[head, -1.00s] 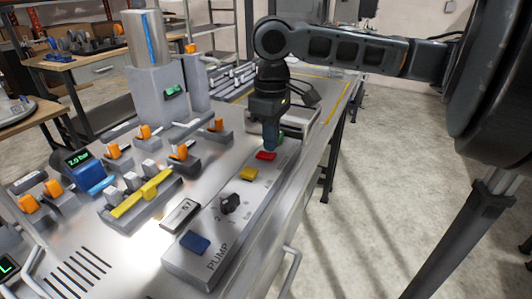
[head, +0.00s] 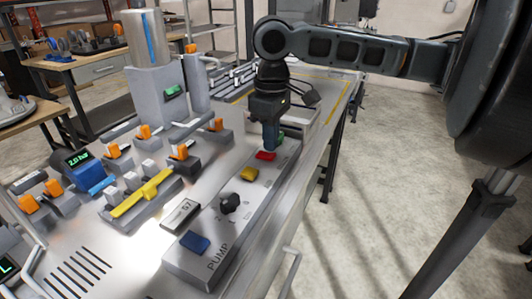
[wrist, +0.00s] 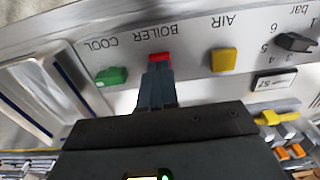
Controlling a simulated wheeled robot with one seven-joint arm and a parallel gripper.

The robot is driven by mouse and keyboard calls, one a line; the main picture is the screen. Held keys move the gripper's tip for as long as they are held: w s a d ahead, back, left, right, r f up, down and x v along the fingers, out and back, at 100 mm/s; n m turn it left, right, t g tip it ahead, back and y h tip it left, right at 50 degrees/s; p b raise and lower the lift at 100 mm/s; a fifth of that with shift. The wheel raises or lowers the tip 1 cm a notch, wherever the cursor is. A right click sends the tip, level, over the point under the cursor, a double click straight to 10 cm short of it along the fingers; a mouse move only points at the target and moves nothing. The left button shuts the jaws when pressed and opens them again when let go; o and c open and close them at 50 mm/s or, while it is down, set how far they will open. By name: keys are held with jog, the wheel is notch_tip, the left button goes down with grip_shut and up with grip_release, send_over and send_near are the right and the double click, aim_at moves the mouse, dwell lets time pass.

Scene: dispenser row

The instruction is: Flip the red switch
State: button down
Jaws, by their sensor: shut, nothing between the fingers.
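The red switch (head: 265,156) sits on the sloped grey panel between the yellow and green switches. In the wrist view the red switch (wrist: 159,58) is under the label BOILER, partly covered by my fingers. My gripper (head: 270,148) points down with its fingers shut and empty, the tips at the far edge of the red switch. In the wrist view my gripper (wrist: 157,68) reaches the switch with its tips. I cannot tell whether they touch it or are just above it.
A yellow switch (head: 249,174), a black knob (head: 230,203) and a blue switch (head: 195,242) share the panel on the near side. A green switch (wrist: 112,76) is beside the red one. Orange-handled valves (head: 180,152) stand to the left. The floor at right is clear.

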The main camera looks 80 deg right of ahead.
aim_at(272, 155)
jog(key=shift+f+b, duration=0.55)
jog(key=shift+f, duration=0.35)
dwell(0.5)
jog(key=shift+r, duration=0.1)
notch_tip(272, 155, up, 7)
jog(key=p, duration=0.6)
jog(key=shift+p, duration=0.3)
jog(key=shift+s, duration=0.1)
dwell(0.4)
